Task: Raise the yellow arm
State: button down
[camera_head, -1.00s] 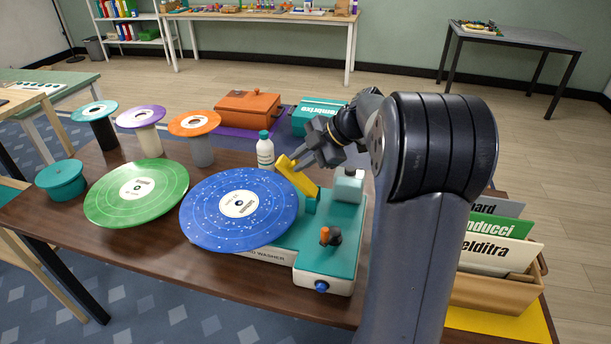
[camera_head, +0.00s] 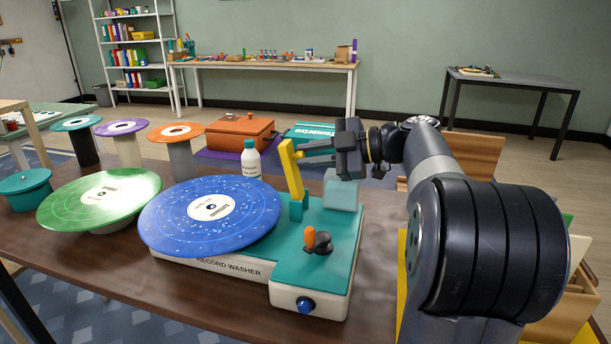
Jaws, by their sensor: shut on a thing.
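The yellow arm (camera_head: 291,168) stands nearly upright on a teal pivot post on the record washer (camera_head: 228,267), just right of the blue record. The blue speckled record (camera_head: 180,214) lies on the washer's left part. My gripper (camera_head: 309,152) reaches in from the right and is shut on the yellow arm near its upper end. The fingertips partly hide behind the yellow arm, so the exact contact is not clear.
A white bottle (camera_head: 251,160) stands close behind the washer. An orange-handled lever (camera_head: 313,239) and blue knob (camera_head: 305,305) are at the washer's front right. A green record (camera_head: 82,207) lies left. An orange box (camera_head: 239,131) and record crate (camera_head: 566,312) flank the area.

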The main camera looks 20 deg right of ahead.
jog(key=d+y+b, duration=0.1)
jog(key=b, duration=0.2)
jog(key=s+d+f+t+y+b, duration=0.1)
jog(key=b, duration=0.3)
jog(key=shift+s+f+t+y, duration=0.2)
jog(key=shift+t+y, duration=0.1)
jog(key=shift+d+r+b, duration=0.1)
jog(key=shift+d+b, duration=0.05)
jog(key=shift+b, duration=0.25)
jog(key=c, duration=1.3)
grip_release()
jog(key=shift+c, duration=0.2)
notch_tip(320, 180, up, 10)
jog(key=p, duration=0.4)
